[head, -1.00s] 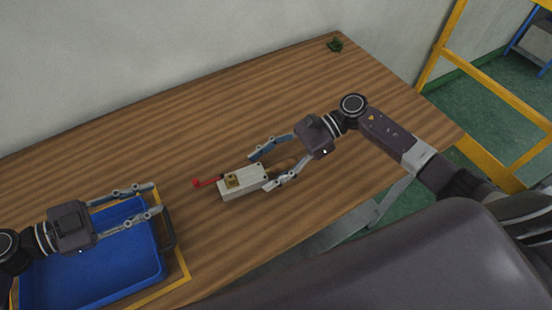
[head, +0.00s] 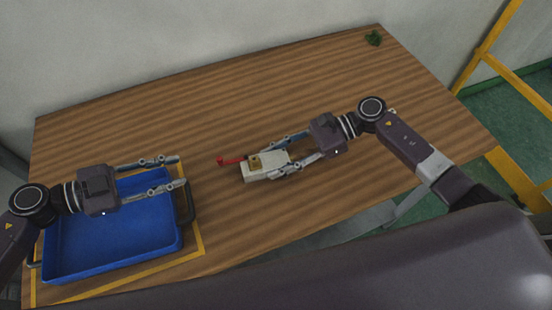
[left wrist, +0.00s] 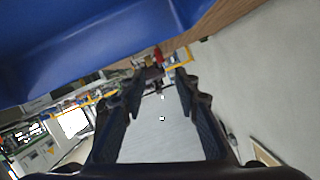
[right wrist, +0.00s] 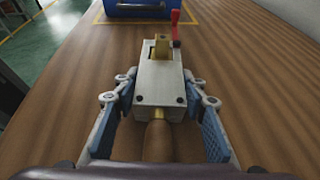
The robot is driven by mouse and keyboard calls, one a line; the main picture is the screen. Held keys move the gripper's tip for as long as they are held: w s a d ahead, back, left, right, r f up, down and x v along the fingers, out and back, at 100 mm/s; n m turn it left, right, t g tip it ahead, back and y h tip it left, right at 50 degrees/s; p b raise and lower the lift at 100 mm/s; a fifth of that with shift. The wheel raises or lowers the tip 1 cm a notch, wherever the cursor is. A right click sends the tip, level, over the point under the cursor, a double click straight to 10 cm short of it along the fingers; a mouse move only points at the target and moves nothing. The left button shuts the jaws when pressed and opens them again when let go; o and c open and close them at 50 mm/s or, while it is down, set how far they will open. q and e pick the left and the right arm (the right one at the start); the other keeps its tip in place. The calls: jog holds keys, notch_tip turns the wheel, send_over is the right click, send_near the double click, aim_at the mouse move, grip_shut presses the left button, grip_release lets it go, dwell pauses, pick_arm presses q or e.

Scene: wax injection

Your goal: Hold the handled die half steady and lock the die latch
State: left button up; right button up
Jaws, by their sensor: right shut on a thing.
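The die (head: 262,174) is a pale grey block lying flat on the table, with a brass piece (head: 255,162) on top and a red lever (head: 229,161) sticking out at its left end. The right wrist view shows its wooden handle (right wrist: 158,143) between my fingers, pointing back to my palm. My right gripper (right wrist: 160,84) is shut on the handled end of the die, a finger on each side. My left gripper (head: 181,172) is open and empty over the right part of the blue tray, its fingers pointing at the lever from a distance.
The blue tray (head: 62,273) stands inside a yellow outline (head: 186,258) at the table's left. A small green object (head: 374,38) lies at the far right corner. The wooden table (head: 200,110) is bare around the die. A yellow frame (head: 490,48) stands beyond the right edge.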

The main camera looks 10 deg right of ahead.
grip_shut()
pick_arm(q)
jog(key=c, duration=0.6)
jog(key=shift+d, duration=0.1)
grip_shut()
jog(key=m, duration=0.1)
jog(key=d+m+g, duration=0.1)
jog(key=m, duration=0.1)
jog(key=shift+w+r, duration=0.15)
jog(key=shift+w, duration=0.15)
jog(key=d+m+g, duration=0.1)
jog(key=m, duration=0.2)
jog(key=w+d+m+g, duration=0.1)
jog(key=m, duration=0.3)
jog(key=d+m+g, duration=0.1)
jog(key=m, duration=0.2)
jog(key=shift+w+d+r+m+y, duration=0.2)
jog(key=shift+d+r+m+y, duration=0.1)
jog(key=shift+m, duration=0.1)
jog(key=w+a+r+m+g+y, duration=0.1)
jog(key=w+r+m+y, duration=0.2)
jog(key=m, duration=1.1)
jog(key=w+a+r+m+g+y, duration=0.1)
jog(key=w+r+m+y, duration=0.3)
jog(key=m, duration=1.1)
jog(key=shift+w+r+g+y, duration=0.25)
jog(key=shift+w+g+y, duration=0.25)
jog(key=shift+y, duration=1.2)
